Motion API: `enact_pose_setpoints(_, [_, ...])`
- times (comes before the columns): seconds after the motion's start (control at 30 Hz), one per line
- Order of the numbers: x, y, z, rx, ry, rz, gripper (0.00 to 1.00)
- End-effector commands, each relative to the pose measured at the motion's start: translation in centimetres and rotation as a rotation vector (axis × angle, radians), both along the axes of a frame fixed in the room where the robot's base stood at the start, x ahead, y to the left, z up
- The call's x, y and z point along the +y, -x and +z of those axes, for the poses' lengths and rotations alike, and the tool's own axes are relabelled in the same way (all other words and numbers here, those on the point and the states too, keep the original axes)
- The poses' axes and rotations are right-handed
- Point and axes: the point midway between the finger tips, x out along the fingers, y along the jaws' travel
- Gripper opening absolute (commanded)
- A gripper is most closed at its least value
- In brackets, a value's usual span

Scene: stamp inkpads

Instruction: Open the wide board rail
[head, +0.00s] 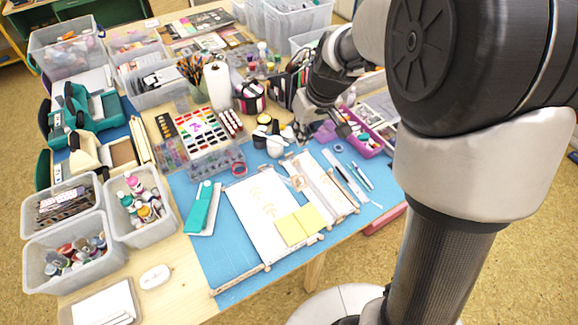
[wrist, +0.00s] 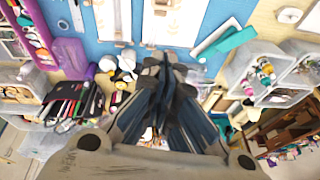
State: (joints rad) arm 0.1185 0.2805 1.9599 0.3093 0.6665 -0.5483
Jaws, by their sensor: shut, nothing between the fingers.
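The wide board (head: 248,205) is a pale panel with faint gold prints, lying flat on the blue mat. Its rail (head: 262,269) is a thin pale strip along the near edge, with small end pieces. Two yellow sticky notes lie at the board's near right corner. In the wrist view, part of the wide board (wrist: 185,22) shows at the top; its near rail is out of that view. My gripper (head: 300,134) is shut and empty beyond the boards, apart from the rail. Its dark fingers (wrist: 162,66) fill the middle of the wrist view.
A narrower board (head: 318,182) lies right of the wide one. A teal and white tool (head: 203,208) lies on its left. White round items (head: 274,146) and a purple tray (head: 358,134) are near my gripper. Bins (head: 141,217) stand at left.

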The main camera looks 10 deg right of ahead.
Motion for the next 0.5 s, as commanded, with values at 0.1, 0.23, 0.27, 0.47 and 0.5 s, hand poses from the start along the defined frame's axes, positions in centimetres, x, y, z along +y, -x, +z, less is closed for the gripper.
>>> enact_pose_setpoints(0.1, [-0.4,0.3,-0.2,-0.008,0.04,0.063,0.0])
enact_pose_setpoints(0.23, [-0.2,-0.1,-1.6,-0.006,0.041,0.066,0.0])
enact_pose_setpoints(0.27, [-0.1,-0.2,-2.0,-0.005,0.04,0.067,0.0])
enact_pose_setpoints(0.47, [0.4,-1.4,-6.2,-0.004,0.04,0.064,0.0])
enact_pose_setpoints(0.5, [0.6,-1.6,-7.1,-0.004,0.04,0.064,0.0])
